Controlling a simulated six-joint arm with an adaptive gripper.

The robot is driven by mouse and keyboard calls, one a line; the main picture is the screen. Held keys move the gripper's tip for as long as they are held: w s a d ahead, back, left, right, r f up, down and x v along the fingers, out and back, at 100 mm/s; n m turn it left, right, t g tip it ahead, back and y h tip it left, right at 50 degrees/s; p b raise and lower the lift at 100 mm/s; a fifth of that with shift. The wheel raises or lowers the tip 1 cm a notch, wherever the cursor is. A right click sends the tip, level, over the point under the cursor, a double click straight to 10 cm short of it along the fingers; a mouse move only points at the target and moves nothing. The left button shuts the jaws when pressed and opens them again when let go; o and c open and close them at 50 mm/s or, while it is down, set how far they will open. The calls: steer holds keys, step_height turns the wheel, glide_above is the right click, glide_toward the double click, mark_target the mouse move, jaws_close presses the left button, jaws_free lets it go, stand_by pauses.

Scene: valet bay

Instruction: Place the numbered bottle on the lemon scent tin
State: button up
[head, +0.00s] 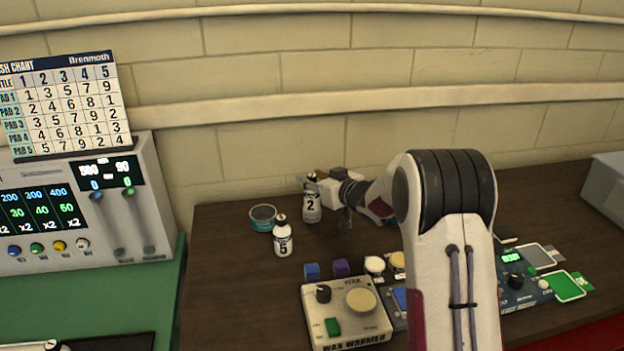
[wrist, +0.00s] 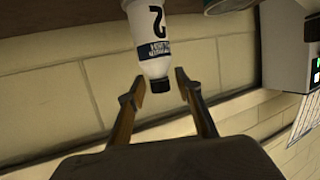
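A white bottle marked 2 (head: 311,207) appears to stand upright at the back of the dark table. A second white bottle, marked 5 (head: 283,241), stands nearer, to its left. A round teal tin (head: 263,224) sits left of bottle 2; its label is not readable. My gripper (head: 314,184) is at the top of bottle 2. In the wrist view my gripper (wrist: 160,84) is open, with the dark cap of bottle 2 (wrist: 150,35) between its fingertips and gaps beside it. The tin's edge shows at the top of that view (wrist: 228,5).
A wax warmer (head: 347,315) stands in front, with small blue and purple blocks (head: 341,267) behind it. A console (head: 75,220) and number chart (head: 65,105) stand at the left. Devices with green pads (head: 565,287) lie right.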

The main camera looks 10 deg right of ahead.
steer(key=v, duration=1.1)
steer(key=shift+s, duration=0.25)
steer(key=shift+d+r, duration=0.1)
steer(key=shift+r, duration=0.05)
stand_by(0.5)
steer(key=s+d+r+m+g+h, duration=0.1)
steer(key=s+d+r+m+h, duration=0.1)
steer(key=s+r+h, duration=0.45)
steer(key=s+d+r+m+g+h, duration=0.1)
steer(key=s+d+r+m+g, duration=0.15)
steer(key=s, duration=0.75)
steer(key=s+a+f+g, duration=0.1)
steer(key=s+a, duration=0.2)
steer(key=s, duration=0.6)
steer(key=s+a+f+g+y, duration=0.1)
steer(key=s+a+f+g, duration=0.1)
steer(key=s, duration=0.8)
steer(key=s+a+f+g+y, duration=0.1)
steer(key=s+a+f, duration=0.1)
steer(key=s, duration=0.7)
steer(key=shift+s+a+f, duration=0.2)
steer(key=shift+s+a, duration=0.05)
steer(key=shift+a, duration=0.6)
